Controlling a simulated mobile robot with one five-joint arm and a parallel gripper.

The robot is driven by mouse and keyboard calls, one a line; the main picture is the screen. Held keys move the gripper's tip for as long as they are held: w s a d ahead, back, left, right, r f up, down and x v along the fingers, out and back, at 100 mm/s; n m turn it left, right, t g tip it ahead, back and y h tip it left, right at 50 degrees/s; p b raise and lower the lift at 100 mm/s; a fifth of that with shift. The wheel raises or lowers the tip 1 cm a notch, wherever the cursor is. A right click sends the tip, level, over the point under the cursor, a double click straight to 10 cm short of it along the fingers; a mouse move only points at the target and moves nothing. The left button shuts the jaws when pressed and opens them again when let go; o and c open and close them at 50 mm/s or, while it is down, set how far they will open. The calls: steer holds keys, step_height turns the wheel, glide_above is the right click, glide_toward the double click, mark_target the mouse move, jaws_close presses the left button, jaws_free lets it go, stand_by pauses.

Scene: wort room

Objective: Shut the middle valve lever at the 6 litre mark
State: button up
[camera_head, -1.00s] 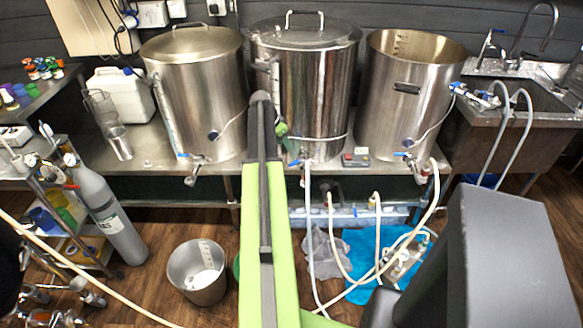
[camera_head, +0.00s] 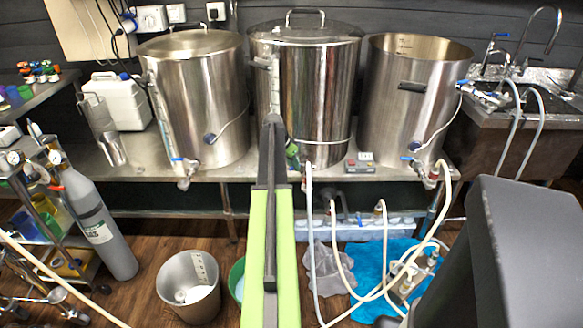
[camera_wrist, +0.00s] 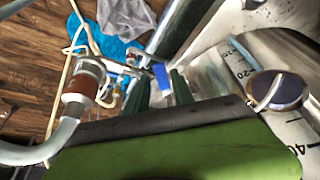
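The middle kettle (camera_head: 318,95) is a lidded steel pot on the bench. Its valve (camera_head: 308,164) is low on its front, with a pale hose running down from it. My gripper (camera_head: 291,150) is close in front of that valve, largely hidden by my arm. In the wrist view, my gripper (camera_wrist: 160,90) has two dark green fingers standing apart, with a blue valve lever (camera_wrist: 161,78) seen between their tips. I cannot tell whether a finger touches it. A steel bucket (camera_head: 172,283) with a marked scale inside stands on the floor; its numbers are too small to read.
The left kettle (camera_head: 205,95) and right kettle (camera_head: 415,85) flank the middle one. A gas cylinder (camera_head: 100,220) leans by the left rack. A green bucket (camera_head: 237,278) shows behind my arm. Several hoses loop over a blue cloth (camera_head: 365,262). A dial (camera_wrist: 278,90) is close beside my gripper.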

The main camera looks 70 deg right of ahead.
jaws_close()
steer(key=shift+s, duration=0.1)
stand_by(1.0)
